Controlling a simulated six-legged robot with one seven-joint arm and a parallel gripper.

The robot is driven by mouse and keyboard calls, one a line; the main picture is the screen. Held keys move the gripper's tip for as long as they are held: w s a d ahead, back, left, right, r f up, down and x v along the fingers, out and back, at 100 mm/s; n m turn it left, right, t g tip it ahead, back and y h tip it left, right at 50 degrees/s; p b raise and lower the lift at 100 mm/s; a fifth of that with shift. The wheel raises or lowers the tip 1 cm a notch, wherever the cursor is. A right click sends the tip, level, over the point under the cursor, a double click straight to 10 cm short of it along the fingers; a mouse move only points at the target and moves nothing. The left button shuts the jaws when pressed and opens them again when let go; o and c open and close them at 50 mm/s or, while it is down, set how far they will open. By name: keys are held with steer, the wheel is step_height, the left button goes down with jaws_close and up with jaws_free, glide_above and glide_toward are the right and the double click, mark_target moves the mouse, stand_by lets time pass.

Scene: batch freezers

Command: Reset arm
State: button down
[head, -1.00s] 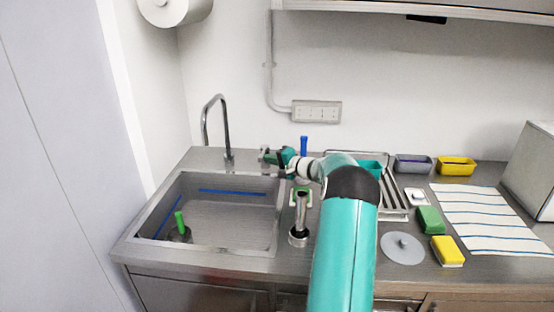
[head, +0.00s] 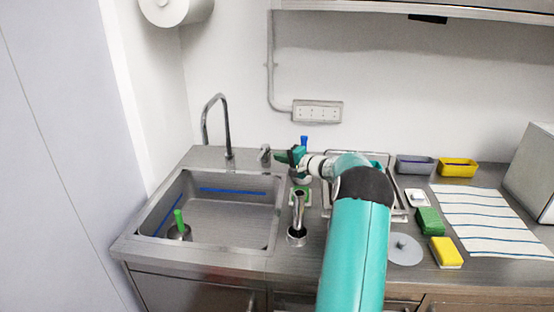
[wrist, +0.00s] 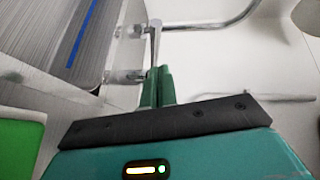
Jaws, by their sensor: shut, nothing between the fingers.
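My gripper (head: 281,157) is at the end of my teal arm, above the counter just right of the sink's back corner. It points left, towards the small metal tap lever (head: 264,152), with a small gap in the head view. In the wrist view my gripper's fingers (wrist: 158,72) are together with nothing between them. The lever (wrist: 155,40) shows just beyond the fingertips there. My forearm hides part of the counter and of the metal rack behind it.
The sink (head: 225,212) is at left, with a tall curved faucet (head: 226,125). Grey (head: 414,165) and yellow (head: 457,168) bins stand at the back.

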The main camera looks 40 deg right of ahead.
steer(key=s+r, duration=0.1)
steer(key=s, duration=0.8)
steer(key=shift+a+r, duration=0.15)
steer(key=shift+a, duration=0.2)
steer(key=shift+s, duration=0.1)
steer(key=w+a+r+n+g+y, duration=0.2)
steer(key=a, duration=0.6)
steer(key=w+a+r+n+g+y, duration=0.1)
steer(key=w+a+r+n+g, duration=0.1)
steer(key=a, duration=0.6)
steer(key=s+a+r+n+g, duration=0.1)
steer(key=s+a+n+g, duration=0.1)
steer(key=a, duration=0.8)
steer(key=s+a+r+n+g, duration=0.2)
steer(key=s+a+g, duration=0.1)
steer(key=a, duration=0.6)
steer(key=s+a+n+g+h, duration=0.2)
steer(key=s+a+n, duration=0.1)
steer(key=s+a, duration=0.8)
steer(key=s+a+n+h, duration=0.3)
steer(key=s+a+n, duration=0.1)
steer(key=s, duration=0.8)
steer(key=shift+a+f, duration=0.3)
steer(key=shift+f, duration=0.1)
steer(key=shift+d, duration=0.25)
